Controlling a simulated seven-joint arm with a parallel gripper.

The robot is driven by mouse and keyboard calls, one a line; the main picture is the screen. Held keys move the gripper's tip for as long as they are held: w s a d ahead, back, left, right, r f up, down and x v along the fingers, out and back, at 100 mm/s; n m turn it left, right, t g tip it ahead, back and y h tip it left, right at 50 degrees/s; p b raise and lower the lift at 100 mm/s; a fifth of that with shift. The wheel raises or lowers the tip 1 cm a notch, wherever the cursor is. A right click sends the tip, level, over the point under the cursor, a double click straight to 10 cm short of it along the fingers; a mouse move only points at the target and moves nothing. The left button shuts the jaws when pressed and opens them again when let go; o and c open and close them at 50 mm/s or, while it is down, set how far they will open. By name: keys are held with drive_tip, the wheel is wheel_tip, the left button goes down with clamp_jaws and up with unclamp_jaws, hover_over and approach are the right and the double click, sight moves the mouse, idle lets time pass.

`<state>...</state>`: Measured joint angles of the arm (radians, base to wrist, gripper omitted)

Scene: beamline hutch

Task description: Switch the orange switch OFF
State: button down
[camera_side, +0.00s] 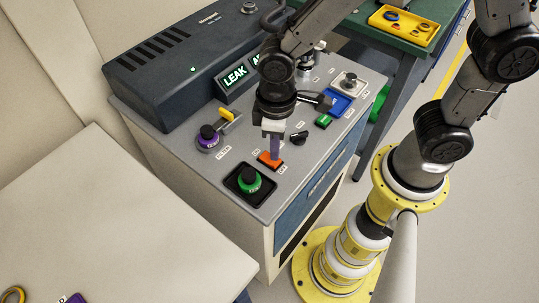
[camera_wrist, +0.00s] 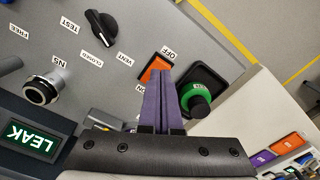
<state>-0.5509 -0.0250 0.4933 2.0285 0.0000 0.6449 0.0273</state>
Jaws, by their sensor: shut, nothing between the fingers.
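The orange rocker switch (camera_side: 270,159) is set in the grey panel top, between the green knob and a black rotary knob. It also shows in the wrist view (camera_wrist: 154,67), with an OFF label on its far side and an ON label partly hidden on the near side. My gripper (camera_side: 275,154) points down with its purple fingers together and empty. In the side view the fingertips are right at the switch. In the wrist view the fingertips (camera_wrist: 160,72) overlap its right part. I cannot tell whether they touch it, nor which way the rocker is tilted.
A green knob (camera_side: 249,180) on a black base stands close to the switch. A dark box with a lit LEAK sign (camera_side: 235,77) stands behind.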

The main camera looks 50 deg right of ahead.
drive_tip(key=shift+f, duration=0.95)
idle(0.9)
drive_tip(key=shift+r, duration=3.55)
